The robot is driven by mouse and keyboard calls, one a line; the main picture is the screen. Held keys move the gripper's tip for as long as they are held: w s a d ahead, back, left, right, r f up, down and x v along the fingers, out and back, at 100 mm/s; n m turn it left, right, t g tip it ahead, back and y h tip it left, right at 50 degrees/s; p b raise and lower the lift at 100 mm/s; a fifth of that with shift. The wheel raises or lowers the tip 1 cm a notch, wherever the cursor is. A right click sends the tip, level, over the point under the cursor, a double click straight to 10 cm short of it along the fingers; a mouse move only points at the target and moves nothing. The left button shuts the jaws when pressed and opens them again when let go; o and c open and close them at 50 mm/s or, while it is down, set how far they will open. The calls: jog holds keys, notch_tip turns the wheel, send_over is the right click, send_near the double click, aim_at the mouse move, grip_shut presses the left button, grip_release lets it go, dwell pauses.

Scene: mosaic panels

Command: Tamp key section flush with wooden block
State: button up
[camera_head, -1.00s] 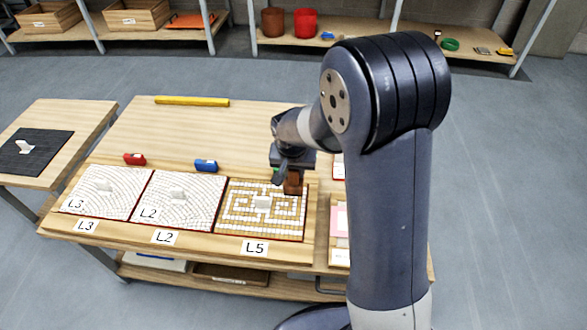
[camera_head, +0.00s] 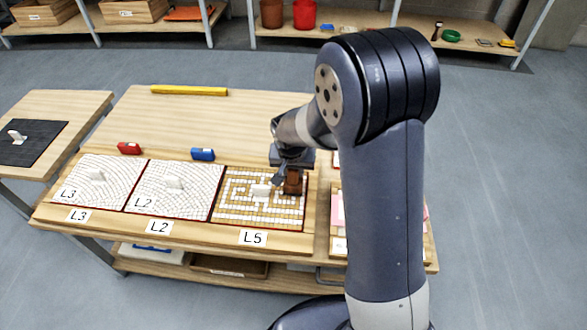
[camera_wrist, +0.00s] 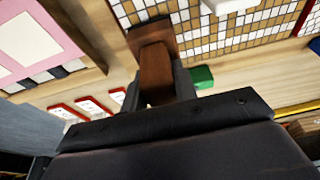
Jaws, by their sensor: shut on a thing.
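My gripper (camera_head: 289,172) is shut on a brown wooden block (camera_head: 294,184). In the wrist view the wooden block (camera_wrist: 156,72) sits between the fingers, with a darker, wider end toward the mosaic. The block is over the right part of the L5 panel (camera_head: 234,212), which has a white key pattern on tan tiles. The panel also shows in the wrist view (camera_wrist: 205,35). The block's end looks at or just above the tiles; I cannot tell whether it touches. The tiles beneath it are hidden.
A blue object (camera_head: 203,154), a red object (camera_head: 129,148) and a yellow bar (camera_head: 189,90) lie behind. A green object (camera_wrist: 203,77) is near the gripper.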

jog(key=shift+s+f+b, duration=0.1)
jog(key=shift+f+b, duration=0.6)
jog(key=shift+f, duration=0.1)
dwell(1.8)
jog(key=shift+r+p, duration=2.55)
jog(key=shift+r, duration=1.1)
